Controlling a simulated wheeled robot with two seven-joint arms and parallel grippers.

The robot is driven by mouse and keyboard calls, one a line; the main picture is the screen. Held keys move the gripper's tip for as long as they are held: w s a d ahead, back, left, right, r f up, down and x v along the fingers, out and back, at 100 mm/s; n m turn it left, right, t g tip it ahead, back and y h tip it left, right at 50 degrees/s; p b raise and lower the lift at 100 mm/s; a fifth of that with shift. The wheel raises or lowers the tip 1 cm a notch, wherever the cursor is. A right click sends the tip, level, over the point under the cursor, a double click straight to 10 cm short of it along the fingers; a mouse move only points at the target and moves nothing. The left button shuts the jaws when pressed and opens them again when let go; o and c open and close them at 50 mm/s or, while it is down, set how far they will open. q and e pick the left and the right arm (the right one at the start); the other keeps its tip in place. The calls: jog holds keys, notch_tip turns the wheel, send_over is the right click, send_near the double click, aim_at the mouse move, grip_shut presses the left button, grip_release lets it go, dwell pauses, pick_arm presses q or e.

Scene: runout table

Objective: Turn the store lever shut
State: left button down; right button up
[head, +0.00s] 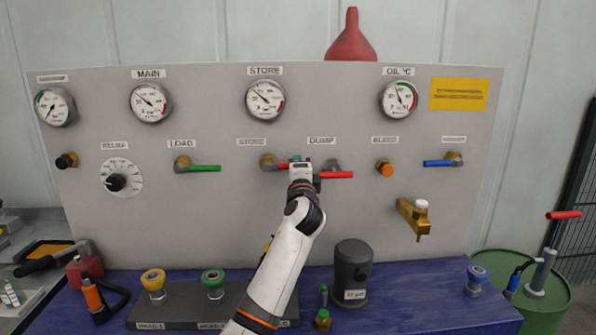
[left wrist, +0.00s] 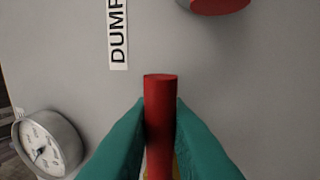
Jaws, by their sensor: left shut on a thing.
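The store lever is red and sits on a brass valve (head: 268,161) under the STORE label (head: 252,142) on the grey panel. It points right, about level, with its outer part hidden behind my gripper in the head view. My left gripper (head: 299,163) is shut on it. In the left wrist view the red store lever (left wrist: 160,100) stands between the teal fingers (left wrist: 160,135), its tip showing beyond them. My right gripper is not in view.
The red dump lever (head: 338,174) is close to my gripper on the right, pointing right. The DUMP label (left wrist: 118,35) and a gauge (left wrist: 48,143) show in the wrist view. A green load lever (head: 205,168) is to the left. A dark canister (head: 352,275) stands on the blue bench (head: 410,300).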

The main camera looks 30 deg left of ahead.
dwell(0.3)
pick_arm(q)
jog(key=c, duration=1.4)
grip_release()
jog(key=shift+c, duration=0.2)
jog(key=b+v, duration=0.2)
jog(key=v, duration=1)
